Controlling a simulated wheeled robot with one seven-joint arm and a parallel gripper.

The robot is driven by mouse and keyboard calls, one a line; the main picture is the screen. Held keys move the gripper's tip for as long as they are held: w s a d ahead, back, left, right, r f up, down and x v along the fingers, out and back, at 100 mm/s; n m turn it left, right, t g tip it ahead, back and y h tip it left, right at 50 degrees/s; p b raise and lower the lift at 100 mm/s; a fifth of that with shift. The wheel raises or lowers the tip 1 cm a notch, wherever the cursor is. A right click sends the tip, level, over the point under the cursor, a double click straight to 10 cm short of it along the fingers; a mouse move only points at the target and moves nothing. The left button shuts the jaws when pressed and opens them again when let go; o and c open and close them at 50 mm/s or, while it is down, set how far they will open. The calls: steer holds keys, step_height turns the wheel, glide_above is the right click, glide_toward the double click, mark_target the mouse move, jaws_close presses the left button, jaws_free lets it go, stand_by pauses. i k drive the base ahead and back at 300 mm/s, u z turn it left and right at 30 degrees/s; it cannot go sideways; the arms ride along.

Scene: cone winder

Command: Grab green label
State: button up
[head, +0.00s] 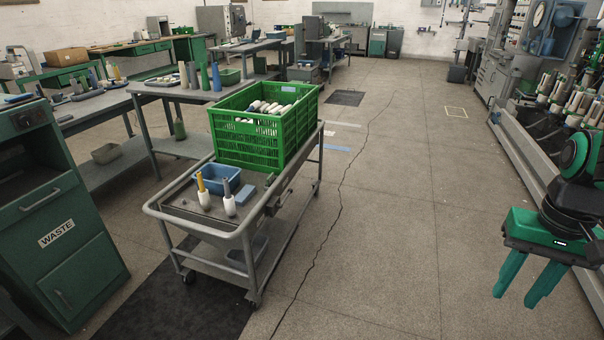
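I cannot make out a green label in the head view. My gripper (515,297) hangs at the lower right, above the floor. Its two green fingers point down and stand apart with nothing between them. It is well to the right of the trolley and tables, and the winder is behind it.
A grey trolley (182,232) carries a green crate (240,150) of pale cones, a blue bin (218,186) and two bobbins. A green waste cabinet (75,235) stands at left. Tables with cones stand behind. The winding machine (530,150) lines the right. The middle floor is clear.

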mark_target(270, 180)
steer(key=z, duration=0.25)
steer(key=i, duration=2.3)
steer(key=u, duration=0.95)
steer(key=i, duration=0.45)
steer(key=u, duration=0.25)
